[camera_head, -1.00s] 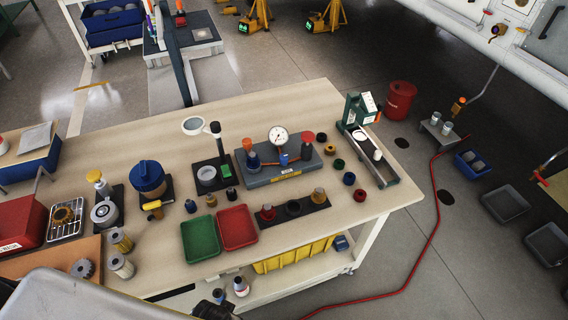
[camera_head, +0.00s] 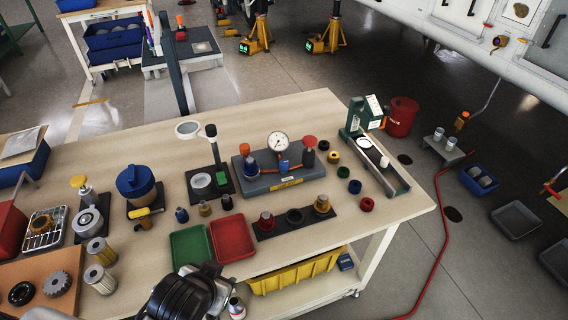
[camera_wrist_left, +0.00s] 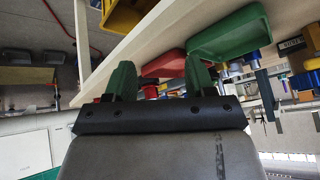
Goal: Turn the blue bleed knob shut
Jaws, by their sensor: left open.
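The blue bleed knob (camera_head: 284,166) is small and sits low on the front of a grey test stand (camera_head: 262,184), below a white dial gauge (camera_head: 278,141). No gripper is near it. My left gripper (camera_wrist_left: 160,80) shows in the left wrist view with its two green fingers apart and nothing between them. It is near the table's front edge, with the red tray (camera_wrist_left: 164,64) and green tray (camera_wrist_left: 232,34) beyond the fingers. In the head view a black part of my arm shows at the bottom, but no fingertips. My right gripper is not in view.
On the table (camera_head: 350,225), a dark strip with several fittings (camera_head: 294,216) lies in front of the stand. The red tray (camera_head: 232,238) and green tray (camera_head: 190,246) are left of it. A yellow bin (camera_head: 292,275) is on the shelf below. The table's right front corner is clear.

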